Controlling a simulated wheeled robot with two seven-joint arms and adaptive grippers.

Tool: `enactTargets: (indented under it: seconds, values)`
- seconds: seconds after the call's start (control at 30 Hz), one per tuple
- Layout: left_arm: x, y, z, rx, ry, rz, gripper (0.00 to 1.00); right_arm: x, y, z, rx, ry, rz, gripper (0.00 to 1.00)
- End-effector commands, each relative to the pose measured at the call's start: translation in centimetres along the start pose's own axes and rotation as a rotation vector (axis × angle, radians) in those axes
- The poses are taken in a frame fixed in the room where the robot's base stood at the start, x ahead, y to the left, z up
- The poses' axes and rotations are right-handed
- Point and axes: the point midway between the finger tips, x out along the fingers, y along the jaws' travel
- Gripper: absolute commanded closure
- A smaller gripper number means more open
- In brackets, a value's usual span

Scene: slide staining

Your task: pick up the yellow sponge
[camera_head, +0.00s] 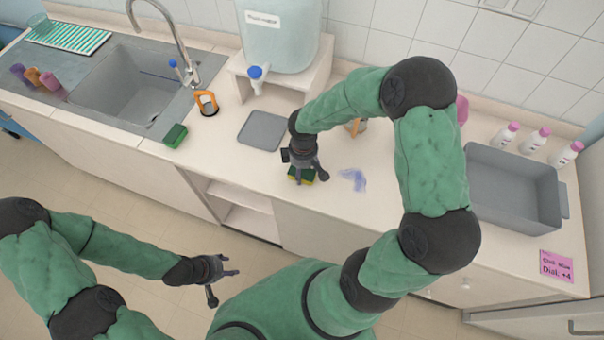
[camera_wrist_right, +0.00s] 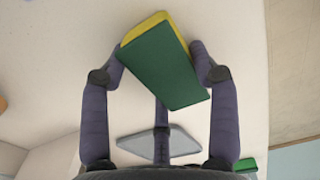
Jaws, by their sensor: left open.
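A sponge with a green face and a yellow layer (camera_head: 307,176) is at my right gripper (camera_head: 302,171), over the counter. In the right wrist view the sponge (camera_wrist_right: 165,62) sits askew between the fingers of the right gripper (camera_wrist_right: 158,60), its green face toward the camera and yellow along its far edge. Fingers press in on both its sides; the third finger is partly hidden behind it. I cannot tell whether it touches the counter. My left gripper (camera_head: 217,277) is open and empty, in front of the counter.
A grey tray (camera_head: 262,131) lies left of my right gripper, and a blue-violet smear (camera_head: 353,179) lies to its right. A water tank (camera_head: 278,35) on a stand is behind. A grey bin (camera_head: 512,187) and white bottles (camera_head: 535,140) are at the right. The sink (camera_head: 130,82) is at left.

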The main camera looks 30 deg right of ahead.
Motion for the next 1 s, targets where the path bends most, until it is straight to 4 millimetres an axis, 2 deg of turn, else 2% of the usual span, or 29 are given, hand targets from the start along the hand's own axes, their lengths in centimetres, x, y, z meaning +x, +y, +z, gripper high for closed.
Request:
enactTargets:
  seconds: [0.37,0.57,0.73,0.87,1.0]
  values:
    - [0.0,0.0,0.0,0.000,0.000,0.000,0.50,0.0,-0.1,0.0,-0.001,-0.001,-0.001,0.58]
    - [-0.2,0.1,0.0,0.000,0.000,0.000,0.50,-1.1,0.1,0.0,-0.001,0.000,0.002,0.58]
    - [-0.8,0.3,0.0,0.000,0.000,0.000,0.50,-3.4,0.0,0.0,0.000,0.001,0.002,0.58]
    - [-1.2,0.4,0.0,0.000,0.000,0.000,0.50,-5.7,-1.6,1.3,-0.001,0.002,0.002,0.58]
    - [-1.9,0.7,0.1,0.000,0.000,0.000,0.50,-9.0,-3.6,2.9,-0.001,0.003,0.004,0.58]
